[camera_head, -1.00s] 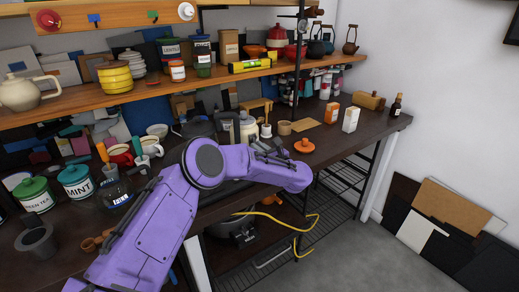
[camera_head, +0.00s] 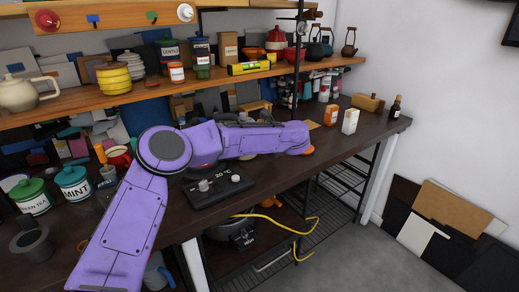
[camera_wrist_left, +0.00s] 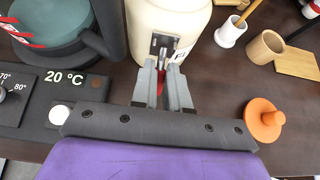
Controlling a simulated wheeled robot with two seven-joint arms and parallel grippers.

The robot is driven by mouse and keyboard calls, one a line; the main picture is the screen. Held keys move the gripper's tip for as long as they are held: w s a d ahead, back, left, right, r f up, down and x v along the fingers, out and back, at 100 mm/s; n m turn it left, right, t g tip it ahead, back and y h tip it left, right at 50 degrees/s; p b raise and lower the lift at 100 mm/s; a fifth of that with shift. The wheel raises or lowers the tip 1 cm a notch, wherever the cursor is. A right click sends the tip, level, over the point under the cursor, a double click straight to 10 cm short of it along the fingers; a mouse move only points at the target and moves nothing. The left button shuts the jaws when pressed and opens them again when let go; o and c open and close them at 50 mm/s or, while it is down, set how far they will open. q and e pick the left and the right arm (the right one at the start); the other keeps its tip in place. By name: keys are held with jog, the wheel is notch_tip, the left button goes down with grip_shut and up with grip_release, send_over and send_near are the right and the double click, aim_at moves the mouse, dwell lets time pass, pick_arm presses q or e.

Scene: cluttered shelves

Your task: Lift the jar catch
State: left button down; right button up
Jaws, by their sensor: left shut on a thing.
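A cream jar (camera_wrist_left: 146,22) stands at the top of the left wrist view, with a metal catch (camera_wrist_left: 161,44) on its front. My left gripper (camera_wrist_left: 164,74) reaches up to the jar front, its two fingers close together around the lower part of the catch, where a bit of red shows between them. In the head view my purple arm covers the jar and the gripper. My right gripper is in neither current view.
An orange lid with a knob (camera_wrist_left: 265,120) lies on the dark worktop right of the gripper. A heating plate reading 20 °C (camera_head: 219,188) with a dark teal pot (camera_wrist_left: 62,52) is at left. A white pot (camera_wrist_left: 231,32) and a wooden cup (camera_wrist_left: 264,47) stand behind right.

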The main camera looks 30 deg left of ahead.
pick_arm(q)
jog(key=shift+r+g+h+p, duration=0.45)
jog(key=shift+r+g+h, duration=0.05)
jog(key=shift+h, duration=0.3)
jog(key=g+h+p, duration=0.1)
jog(key=h+p, duration=0.1)
jog(key=p, duration=0.1)
jog(key=r+h+p, duration=0.1)
jog(key=h+p, duration=0.1)
jog(key=p, duration=0.2)
jog(key=a+r+g+h+p, duration=0.1)
jog(key=h+p, duration=0.1)
jog(key=p, duration=0.1)
jog(key=shift+w+r+g, duration=0.2)
jog(key=shift+r+g, duration=0.05)
jog(key=shift+g, duration=0.05)
jog(key=shift+f+h+p, duration=0.15)
jog(key=shift+h+p, duration=0.55)
jog(key=shift+p, duration=0.45)
jog(key=c, duration=1.1)
grip_release()
